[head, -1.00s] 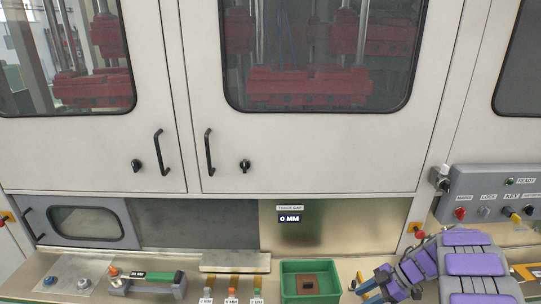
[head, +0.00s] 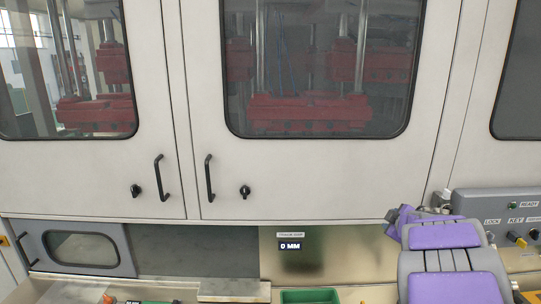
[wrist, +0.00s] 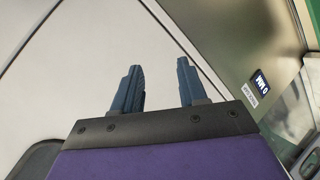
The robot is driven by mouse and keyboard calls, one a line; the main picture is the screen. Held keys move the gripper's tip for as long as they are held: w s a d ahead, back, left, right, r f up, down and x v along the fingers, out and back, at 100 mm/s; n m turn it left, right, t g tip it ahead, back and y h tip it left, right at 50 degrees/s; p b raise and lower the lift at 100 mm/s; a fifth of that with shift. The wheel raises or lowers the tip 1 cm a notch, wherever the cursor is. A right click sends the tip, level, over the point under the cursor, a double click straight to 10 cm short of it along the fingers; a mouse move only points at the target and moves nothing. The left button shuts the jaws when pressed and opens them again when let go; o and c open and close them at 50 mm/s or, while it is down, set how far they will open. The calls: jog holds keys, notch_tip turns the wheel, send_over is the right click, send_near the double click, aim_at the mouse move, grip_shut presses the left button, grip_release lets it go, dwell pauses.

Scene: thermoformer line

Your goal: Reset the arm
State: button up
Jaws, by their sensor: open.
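My arm, with purple panels, rises at the lower right of the head view, in front of the control panel. My gripper (wrist: 159,88) shows in the wrist view with its two blue-grey fingers apart and nothing between them. Beyond the fingers is the pale cabinet front (wrist: 75,75), seen at a slant. The gripper's fingertips do not show in the head view; the arm's own links hide that area.
White machine doors (head: 311,175) with windows and black handles fill the head view. A 0 MM display (head: 290,245) sits below them. The control panel (head: 510,205) is partly behind my arm. A green bin (head: 309,296) shows at the bottom edge.

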jog(key=s+d+r+m+h, duration=0.2)
jog(key=s+r+m+h, duration=0.2)
jog(key=s+r, duration=0.15)
jog(key=s+a+f+m+g+h, duration=0.1)
jog(key=s+m+g, duration=0.2)
jog(key=s, duration=0.4)
jog(key=s+f+m+g+h, duration=0.1)
jog(key=s+f+m+g, duration=0.1)
jog(key=s, duration=0.4)
jog(key=s+a+f+g+y, duration=0.2)
jog(key=s+a+f+g, duration=0.1)
jog(key=s+a, duration=0.4)
jog(key=s+a+f+m+g+y, duration=0.1)
jog(key=s+a+f+g+y, duration=0.2)
jog(key=s, duration=1.1)
jog(key=s+a+f+g+y+b, duration=0.1)
jog(key=s+a+f, duration=0.4)
jog(key=s+a, duration=0.6)
jog(key=shift+s+a+f+g+y, duration=0.25)
jog(key=shift+a+f+g+y, duration=0.15)
jog(key=shift+a+g+y, duration=0.55)
jog(key=shift+m, duration=0.3)
